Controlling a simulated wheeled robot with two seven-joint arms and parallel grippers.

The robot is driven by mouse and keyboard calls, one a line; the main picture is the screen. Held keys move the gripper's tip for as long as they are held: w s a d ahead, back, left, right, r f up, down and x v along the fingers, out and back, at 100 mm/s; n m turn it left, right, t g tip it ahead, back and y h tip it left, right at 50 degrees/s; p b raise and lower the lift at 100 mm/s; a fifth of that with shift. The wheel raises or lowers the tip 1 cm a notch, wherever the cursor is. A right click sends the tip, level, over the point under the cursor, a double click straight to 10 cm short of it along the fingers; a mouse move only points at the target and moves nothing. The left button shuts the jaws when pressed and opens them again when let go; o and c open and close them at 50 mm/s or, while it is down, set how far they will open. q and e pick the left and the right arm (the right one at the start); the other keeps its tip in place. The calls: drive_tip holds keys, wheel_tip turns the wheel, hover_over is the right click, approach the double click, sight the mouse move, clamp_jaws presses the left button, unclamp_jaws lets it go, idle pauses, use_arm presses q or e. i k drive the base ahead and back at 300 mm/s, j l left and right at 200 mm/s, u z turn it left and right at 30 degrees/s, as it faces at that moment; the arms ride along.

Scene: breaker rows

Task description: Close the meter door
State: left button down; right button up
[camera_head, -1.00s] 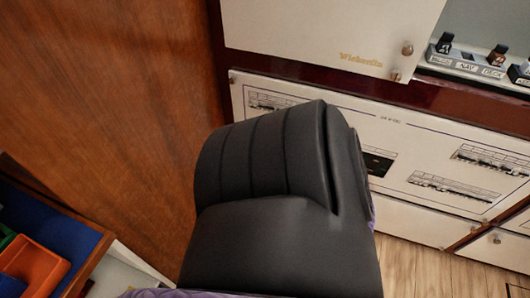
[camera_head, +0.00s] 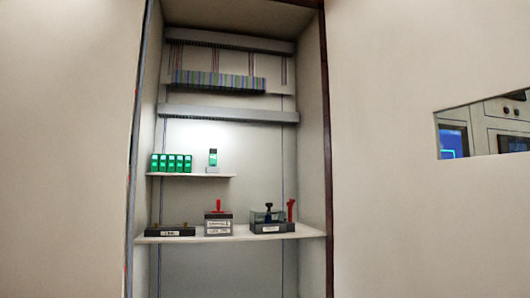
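I cannot make out a meter door for certain in the head view. A tall, narrow cabinet recess (camera_head: 225,135) stands open between two pale wall panels. A dark brown upright edge (camera_head: 327,150) runs down its right side, and a thin grey edge (camera_head: 140,130) down its left. Whether either belongs to a door, I cannot tell. Neither of my grippers is in view, so what they touch or hold is hidden.
The upper shelf (camera_head: 222,176) holds green modules (camera_head: 171,163). A rectangular opening (camera_head: 482,126) at right shows equipment.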

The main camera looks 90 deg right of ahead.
sight(409, 222)
drive_tip(key=k+l+z, duration=0.25)
drive_tip(key=k+z, duration=0.2)
drive_tip(key=k+l+z, duration=0.35)
drive_tip(key=z, duration=0.15)
drive_tip(key=k+l+z, duration=0.25)
drive_tip(key=l+z, duration=0.2)
drive_tip(key=l, duration=0.15)
drive_tip(key=k+l+z, duration=0.2)
drive_tip(key=l+z, duration=0.3)
drive_tip(key=k+l+u, duration=0.1)
drive_tip(key=k+l, duration=0.05)
